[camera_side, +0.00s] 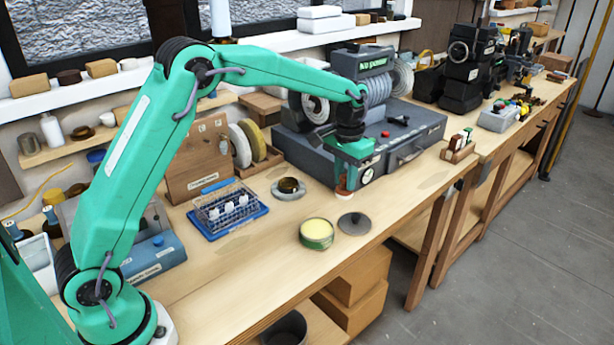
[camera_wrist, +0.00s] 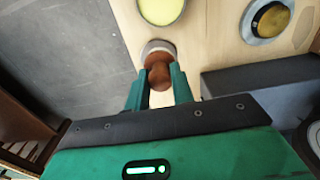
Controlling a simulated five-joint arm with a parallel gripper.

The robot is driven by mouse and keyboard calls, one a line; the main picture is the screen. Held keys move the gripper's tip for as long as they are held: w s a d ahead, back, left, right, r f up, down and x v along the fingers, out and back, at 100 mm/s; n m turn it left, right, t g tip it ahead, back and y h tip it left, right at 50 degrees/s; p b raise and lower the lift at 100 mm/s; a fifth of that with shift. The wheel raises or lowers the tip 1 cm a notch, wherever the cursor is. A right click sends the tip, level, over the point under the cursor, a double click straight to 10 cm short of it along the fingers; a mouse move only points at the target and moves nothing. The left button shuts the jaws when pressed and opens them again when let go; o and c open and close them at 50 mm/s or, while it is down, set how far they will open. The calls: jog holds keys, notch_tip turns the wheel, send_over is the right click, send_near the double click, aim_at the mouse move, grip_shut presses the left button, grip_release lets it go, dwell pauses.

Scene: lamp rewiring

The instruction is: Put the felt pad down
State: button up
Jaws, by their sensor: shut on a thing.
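My gripper (camera_side: 347,183) is low over the bench, beside the front edge of the grey-blue case. It is shut on the felt pad (camera_side: 343,194), which shows as a small pale disc with a reddish-brown top under the jaws. In the wrist view, the jaws (camera_wrist: 158,85) close on the pad's round brown wooden knob, and the pale felt pad (camera_wrist: 157,46) shows beyond it. The pad looks about upright and very close to the wooden bench top (camera_side: 390,215). I cannot tell whether it touches the wood.
An open tin of yellow paste (camera_side: 316,234) and its dark lid (camera_side: 354,223) lie in front. A pale dish (camera_side: 281,194) with a brass part is to the left, by a blue rack (camera_side: 228,209). The case (camera_side: 405,152) stands close behind. The bench's front edge is near.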

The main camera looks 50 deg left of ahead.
jog(key=w+a+f, duration=0.1)
jog(key=a+f, duration=0.1)
jog(key=a, duration=0.1)
jog(key=w+a+f, duration=0.2)
jog(key=a, duration=0.2)
jog(key=w+a+f, duration=0.1)
jog(key=a+f, duration=0.2)
jog(key=shift+w+a, duration=0.25)
jog(key=shift+a, duration=0.15)
jog(key=shift+f, duration=1.95)
jog(key=shift+f, duration=0.15)
jog(key=o, duration=0.8)
jog(key=shift+o, duration=0.2)
notch_tip(320, 180, up, 12)
